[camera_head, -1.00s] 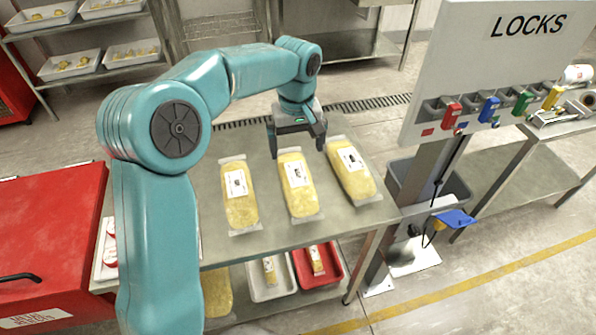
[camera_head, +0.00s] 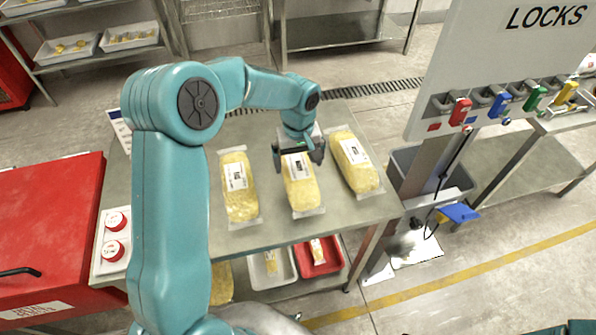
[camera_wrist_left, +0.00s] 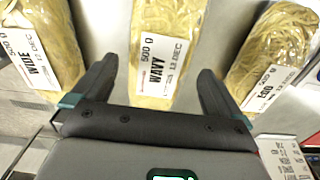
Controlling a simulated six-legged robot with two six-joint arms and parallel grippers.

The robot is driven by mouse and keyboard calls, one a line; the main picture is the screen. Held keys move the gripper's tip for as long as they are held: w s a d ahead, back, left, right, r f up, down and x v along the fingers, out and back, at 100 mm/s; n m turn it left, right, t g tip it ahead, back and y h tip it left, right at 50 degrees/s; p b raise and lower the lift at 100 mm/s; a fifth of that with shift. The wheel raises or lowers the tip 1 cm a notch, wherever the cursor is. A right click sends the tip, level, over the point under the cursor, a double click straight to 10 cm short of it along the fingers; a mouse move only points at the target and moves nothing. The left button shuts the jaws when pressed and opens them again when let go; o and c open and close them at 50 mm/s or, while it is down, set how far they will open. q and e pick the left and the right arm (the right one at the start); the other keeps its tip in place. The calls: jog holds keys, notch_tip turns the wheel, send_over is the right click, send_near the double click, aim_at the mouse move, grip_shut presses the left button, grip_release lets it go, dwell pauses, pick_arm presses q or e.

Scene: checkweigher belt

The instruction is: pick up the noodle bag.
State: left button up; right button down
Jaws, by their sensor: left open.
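Three clear bags of yellow noodles lie side by side on the steel table (camera_head: 270,238). The middle bag (camera_head: 302,192) reads "WAVY" in the left wrist view (camera_wrist_left: 172,25). My right gripper is not seen.
Below the table are a white tray (camera_head: 255,281) and a red tray (camera_head: 335,266) with small bags. A red cabinet (camera_head: 50,220) stands at left. The LOCKS board (camera_head: 480,60) with coloured padlocks rises at right, beside a grey bin (camera_head: 455,180).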

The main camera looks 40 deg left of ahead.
aim_at(298, 166)
pick_arm(q)
jog(key=f, duration=0.1)
jog(key=f+p, duration=0.1)
jog(key=f, duration=0.3)
jog(key=shift+w+a, duration=0.2)
jog(key=shift+w, duration=0.05)
jog(key=shift+s+f, duration=0.1)
jog(key=shift+f, duration=0.15)
jog(key=c, duration=1.1)
jog(key=shift+r, duration=0.1)
